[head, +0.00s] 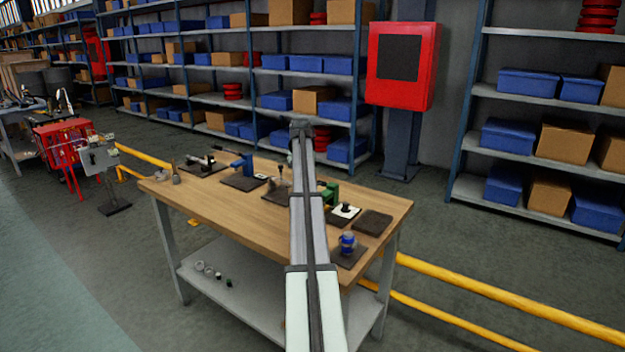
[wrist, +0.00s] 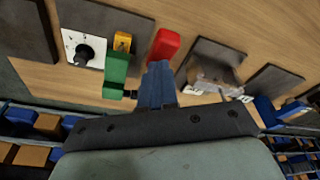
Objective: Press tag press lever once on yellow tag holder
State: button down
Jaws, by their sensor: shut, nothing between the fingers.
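In the wrist view, a green block (wrist: 117,72) with a small yellow piece (wrist: 122,42) beside it is left of my gripper (wrist: 158,68). I take this to be the tag press with its yellow holder. A red block (wrist: 165,43) lies just beyond my fingertips and may be the lever's end; its join to the press is not clear. My blue fingers are together and empty, close to the red block; contact cannot be told. In the head view the green press (head: 331,190) shows partly behind my arm, and my gripper is hidden there.
The wooden workbench (head: 225,215) holds several dark plates with fixtures: a white plate with a black knob (wrist: 85,51), a blue cup-like part (head: 347,241) and a blue device (head: 244,162). A clear fixture (wrist: 212,75) stands right of my fingers. Shelves stand behind.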

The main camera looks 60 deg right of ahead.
notch_tip(320, 180, up, 11)
jog(key=d, duration=0.1)
jog(key=shift+f, duration=0.15)
dwell(0.8)
dwell(0.7)
